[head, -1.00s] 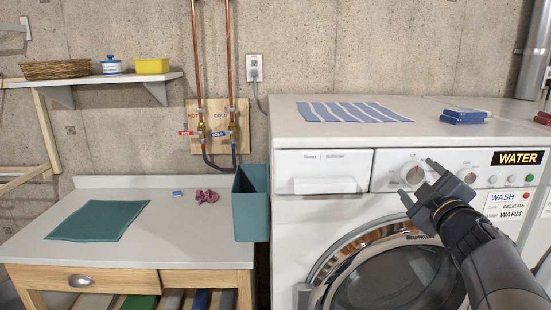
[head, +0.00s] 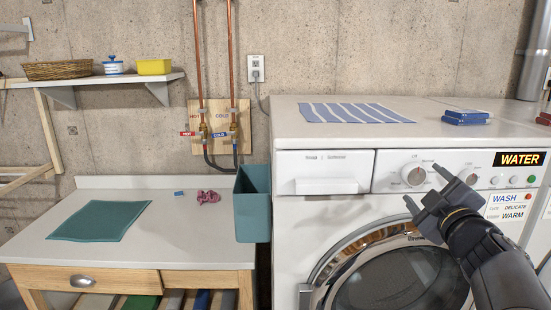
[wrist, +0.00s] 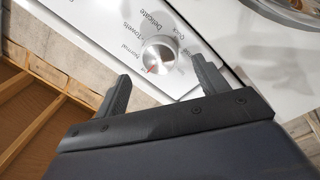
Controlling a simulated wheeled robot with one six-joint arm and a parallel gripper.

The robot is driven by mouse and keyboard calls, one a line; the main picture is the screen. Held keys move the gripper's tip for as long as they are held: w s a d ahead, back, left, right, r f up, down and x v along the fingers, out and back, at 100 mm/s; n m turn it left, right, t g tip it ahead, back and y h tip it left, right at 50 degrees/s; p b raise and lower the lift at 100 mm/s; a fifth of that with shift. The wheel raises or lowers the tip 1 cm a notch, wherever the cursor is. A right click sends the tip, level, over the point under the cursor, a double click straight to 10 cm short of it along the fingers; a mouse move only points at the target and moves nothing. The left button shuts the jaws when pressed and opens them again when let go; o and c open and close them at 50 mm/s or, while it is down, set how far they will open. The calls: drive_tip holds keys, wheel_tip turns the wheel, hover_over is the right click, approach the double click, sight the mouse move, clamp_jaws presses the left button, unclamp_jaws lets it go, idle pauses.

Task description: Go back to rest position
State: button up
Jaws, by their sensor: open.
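My gripper (head: 421,186) is open and empty in front of the washing machine's (head: 288,228) control panel, in the head view. Its two fingers are spread, with bare space between them.
The washer door (head: 400,275) is closed below the panel.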

drive_tip(key=s, duration=0.7)
drive_tip(key=w, duration=1.1)
drive_tip(key=shift+r+m+p, duration=0.3)
drive_tip(key=shift+m+p, duration=0.25)
drive_tip(key=shift+m, duration=0.05)
drive_tip(key=shift+s+r+m+p, duration=0.15)
drive_tip(key=shift+m+p, duration=0.6)
drive_tip(key=shift+m, duration=0.45)
drive_tip(key=shift+m+p, duration=0.65)
drive_tip(key=shift+m, duration=0.45)
drive_tip(key=m+p, duration=0.2)
drive_tip(key=m, duration=0.1)
drive_tip(key=shift+d+m+g+h+p, duration=0.1)
drive_tip(key=shift+m+g+h+p, duration=0.2)
drive_tip(key=shift+m, duration=0.1)
approach(417, 174)
drive_tip(key=shift+s, duration=1.15)
drive_tip(key=shift+f, duration=0.25)
